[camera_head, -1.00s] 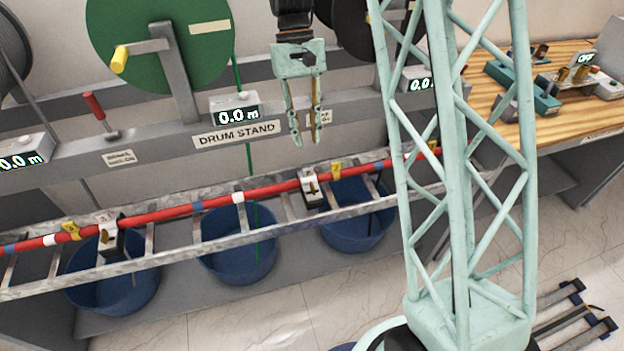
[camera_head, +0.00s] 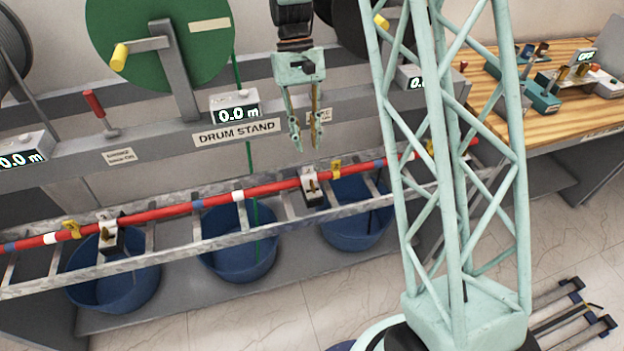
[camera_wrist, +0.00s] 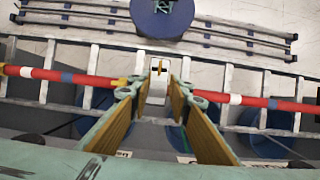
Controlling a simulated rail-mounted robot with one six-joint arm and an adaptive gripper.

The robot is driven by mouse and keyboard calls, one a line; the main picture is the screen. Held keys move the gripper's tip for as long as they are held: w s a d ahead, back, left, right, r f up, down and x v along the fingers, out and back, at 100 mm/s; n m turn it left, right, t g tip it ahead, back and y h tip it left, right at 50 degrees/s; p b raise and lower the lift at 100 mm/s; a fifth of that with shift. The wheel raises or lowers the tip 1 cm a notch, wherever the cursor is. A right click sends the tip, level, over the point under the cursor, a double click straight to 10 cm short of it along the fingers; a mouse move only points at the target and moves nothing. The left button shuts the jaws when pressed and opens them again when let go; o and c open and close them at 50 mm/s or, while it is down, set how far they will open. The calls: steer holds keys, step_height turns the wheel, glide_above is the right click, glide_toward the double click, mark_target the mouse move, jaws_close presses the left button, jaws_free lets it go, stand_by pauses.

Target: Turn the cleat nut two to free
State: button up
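A white cleat with a dark base (camera_head: 312,187) holds the red cable (camera_head: 265,189) on the ladder tray, and a small brass nut (camera_head: 312,186) shows on its front. A second, similar cleat (camera_head: 110,234) stands further left on the same cable. No number is readable on either cleat. My gripper (camera_head: 306,147) points down above the right-hand cleat, apart from it, with nothing between its fingers. In the wrist view my gripper (camera_wrist: 161,95) is open, and that cleat (camera_wrist: 157,90) with its brass nut (camera_wrist: 159,66) appears between the fingertips.
The metal ladder tray (camera_head: 175,247) runs across below, with blue tubs (camera_head: 237,262) under it. The grey drum stand beam (camera_head: 180,143) and green drum (camera_head: 160,45) are behind. Yellow tags (camera_head: 336,169) sit beside the cleats. A wooden bench (camera_head: 560,128) stands at right.

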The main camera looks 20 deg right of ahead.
mark_target(312, 183)
steer(key=b+x, duration=0.2)
steer(key=x, duration=1)
steer(key=shift+f, duration=0.2)
steer(key=shift+c, duration=0.6)
jaws_close()
